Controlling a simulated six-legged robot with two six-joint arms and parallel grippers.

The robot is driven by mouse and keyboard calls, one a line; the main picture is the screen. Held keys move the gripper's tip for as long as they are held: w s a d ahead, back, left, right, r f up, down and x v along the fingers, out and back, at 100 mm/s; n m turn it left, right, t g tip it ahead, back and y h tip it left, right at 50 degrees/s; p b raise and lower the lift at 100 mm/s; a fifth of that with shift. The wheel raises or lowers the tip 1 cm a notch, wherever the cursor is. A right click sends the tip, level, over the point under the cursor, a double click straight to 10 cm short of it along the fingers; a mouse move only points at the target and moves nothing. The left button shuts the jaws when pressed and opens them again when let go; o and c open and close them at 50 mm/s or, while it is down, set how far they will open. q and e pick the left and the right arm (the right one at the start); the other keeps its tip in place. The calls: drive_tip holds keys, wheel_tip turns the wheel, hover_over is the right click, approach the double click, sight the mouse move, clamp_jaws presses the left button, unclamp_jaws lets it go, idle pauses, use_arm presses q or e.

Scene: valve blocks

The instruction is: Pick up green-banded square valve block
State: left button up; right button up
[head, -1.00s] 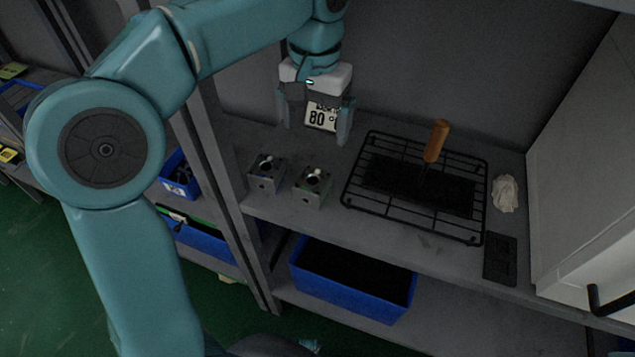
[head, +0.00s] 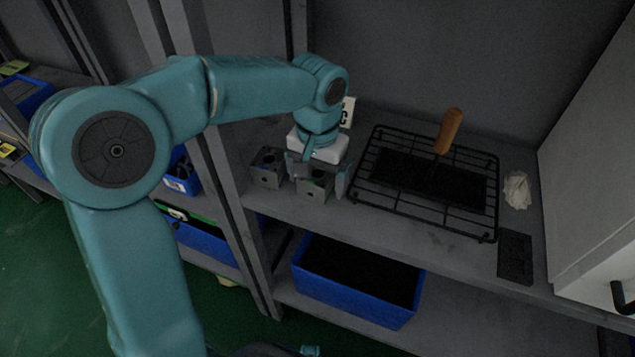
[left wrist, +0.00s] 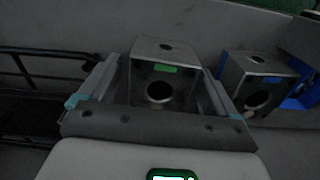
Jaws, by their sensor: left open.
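The grey square valve block with a green band (left wrist: 165,72) stands upright between the two fingers of my left gripper (left wrist: 160,85) in the left wrist view. The fingers are open, one on each side, with the block's round bore facing the camera. In the head view the same block (head: 314,188) stands on the shelf near its front edge, partly covered by my left gripper (head: 322,180). A second grey valve block (head: 267,168) stands just to its left. In the left wrist view this second block (left wrist: 256,82) is at the right and carries a small bluish-green mark. My right gripper does not show.
A black wire rack (head: 362,180) with a wooden-handled tool (head: 449,131) lies to the right on the shelf (head: 400,226). A crumpled white item (head: 517,190) and a dark flat plate (head: 515,257) lie beyond. A blue bin (head: 350,292) sits below. A shelf post (head: 232,190) stands left.

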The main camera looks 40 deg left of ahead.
sight(318, 174)
use_arm(q)
drive_tip(key=c, duration=1.4)
wheel_tip(318, 174, up, 9)
drive_tip(key=shift+w+r+p, duration=0.1)
drive_tip(key=shift+p, duration=1.1)
drive_tip(key=shift+r, duration=0.45)
